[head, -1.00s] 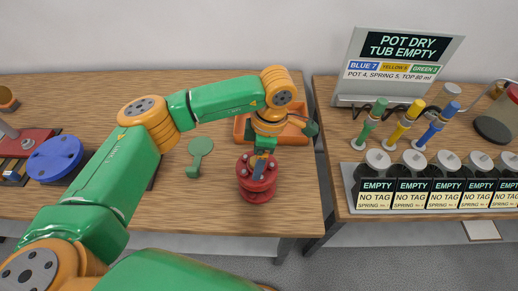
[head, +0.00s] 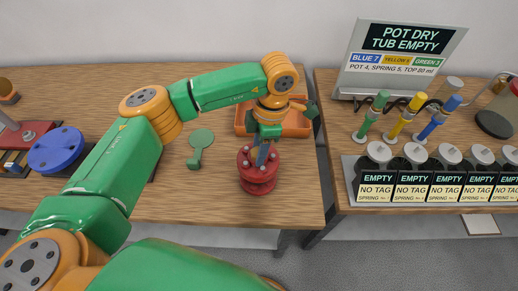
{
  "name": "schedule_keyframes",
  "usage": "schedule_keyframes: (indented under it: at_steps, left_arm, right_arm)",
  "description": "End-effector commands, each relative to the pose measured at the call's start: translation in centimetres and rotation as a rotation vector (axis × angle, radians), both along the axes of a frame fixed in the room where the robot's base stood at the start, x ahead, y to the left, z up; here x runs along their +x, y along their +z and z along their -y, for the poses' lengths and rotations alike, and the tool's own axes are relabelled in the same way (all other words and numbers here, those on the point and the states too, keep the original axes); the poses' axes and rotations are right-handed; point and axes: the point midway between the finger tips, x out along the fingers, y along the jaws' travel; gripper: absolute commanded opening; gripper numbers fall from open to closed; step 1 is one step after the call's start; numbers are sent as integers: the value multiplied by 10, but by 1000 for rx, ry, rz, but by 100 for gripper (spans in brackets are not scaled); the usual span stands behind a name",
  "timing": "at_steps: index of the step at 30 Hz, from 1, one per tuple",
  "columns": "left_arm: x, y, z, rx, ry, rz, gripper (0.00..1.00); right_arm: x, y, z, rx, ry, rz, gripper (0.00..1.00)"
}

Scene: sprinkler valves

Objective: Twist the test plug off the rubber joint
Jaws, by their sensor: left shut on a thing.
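The red flanged rubber joint (head: 258,182) stands upright near the right front of the left table. My left gripper (head: 262,160) points down at its top centre and is shut on the test plug there. The fingers and wrist hide most of the plug, so I cannot tell whether it sits fully in the joint. My right gripper is not in view.
An orange tray (head: 297,122) stands just behind my wrist. A green paddle-shaped piece (head: 200,142) lies left of the joint. A blue round flange (head: 56,150) is at far left. The right table holds a sign (head: 398,58) and several labelled pots (head: 410,175).

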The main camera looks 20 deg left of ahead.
Motion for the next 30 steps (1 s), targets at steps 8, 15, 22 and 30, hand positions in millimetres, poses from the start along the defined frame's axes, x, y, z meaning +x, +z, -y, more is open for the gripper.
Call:
schedule_keyframes:
  at_steps: [8, 15, 22, 30]
  left_arm:
    - [0, 0, 0, 0, 122, 0, 0]
    - [1, 1, -1, 1, 222, 2, 0]
    - [1, 1, -1, 0, 368, 1, 0]
    - [1, 1, -1, 1, 445, 1, 0]
  right_arm:
    - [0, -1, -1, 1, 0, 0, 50]
    - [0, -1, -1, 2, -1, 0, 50]
    - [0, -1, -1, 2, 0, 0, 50]
    - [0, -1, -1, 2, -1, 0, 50]
